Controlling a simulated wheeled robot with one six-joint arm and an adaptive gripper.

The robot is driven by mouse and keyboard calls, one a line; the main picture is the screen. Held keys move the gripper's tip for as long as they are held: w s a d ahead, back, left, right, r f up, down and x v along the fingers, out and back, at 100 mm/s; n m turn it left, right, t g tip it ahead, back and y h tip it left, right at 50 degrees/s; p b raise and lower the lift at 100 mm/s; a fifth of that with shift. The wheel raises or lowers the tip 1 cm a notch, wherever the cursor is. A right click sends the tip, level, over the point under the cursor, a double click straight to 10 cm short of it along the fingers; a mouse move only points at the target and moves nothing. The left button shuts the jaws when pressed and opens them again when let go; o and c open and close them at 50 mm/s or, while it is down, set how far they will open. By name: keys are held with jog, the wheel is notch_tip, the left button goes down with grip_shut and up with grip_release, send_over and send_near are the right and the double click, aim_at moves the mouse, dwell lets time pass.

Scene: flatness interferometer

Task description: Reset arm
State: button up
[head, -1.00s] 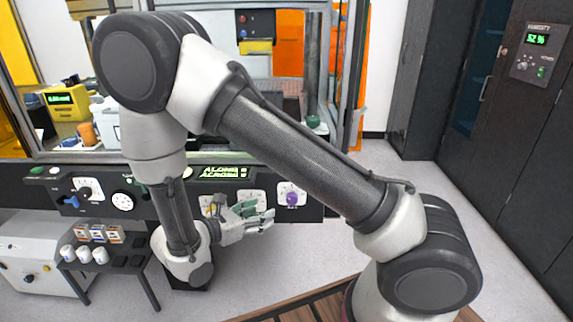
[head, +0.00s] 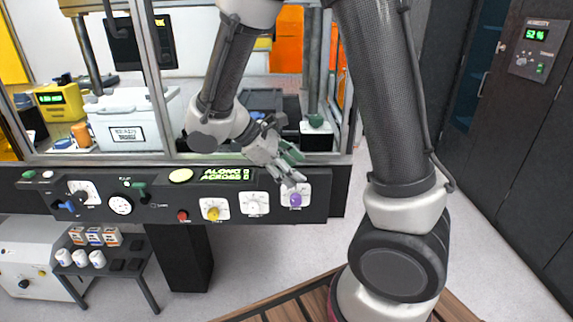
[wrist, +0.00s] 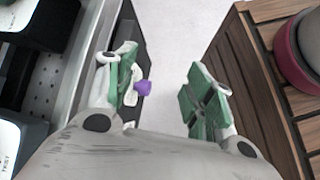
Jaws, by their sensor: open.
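My gripper (head: 289,165) is in front of the instrument's control panel (head: 100,205), near its right end. In the head view its fingers reach down toward the purple knob (head: 295,200). In the wrist view my gripper (wrist: 165,92) has its green-padded fingers wide apart with nothing between them. The purple knob (wrist: 143,88) shows beside the left finger there, beyond it. I cannot tell from these views how far the fingers are from the knob.
The panel also carries a yellow knob (head: 213,213), a red button (head: 182,215) and a green display (head: 226,174). A wooden slatted platform (wrist: 262,90) lies to the right in the wrist view. Dark cabinets (head: 520,150) stand at the right. Grey floor between is clear.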

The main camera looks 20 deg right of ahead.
jog(key=shift+d+r, duration=0.1)
jog(key=shift+r, duration=0.1)
dwell(0.4)
jog(key=s+d+r+m+t+y, duration=0.3)
jog(key=s+r+m+y, duration=0.1)
jog(key=s+r+m, duration=0.1)
jog(key=s+d+r+m+t+y, duration=0.2)
jog(key=s+d+r+m+y, duration=0.2)
jog(key=s+r+m, duration=0.2)
jog(key=shift+s+d+r+m+t+y, duration=0.3)
jog(key=shift+s+r+t, duration=0.1)
jog(key=shift+s+r, duration=0.5)
dwell(2.4)
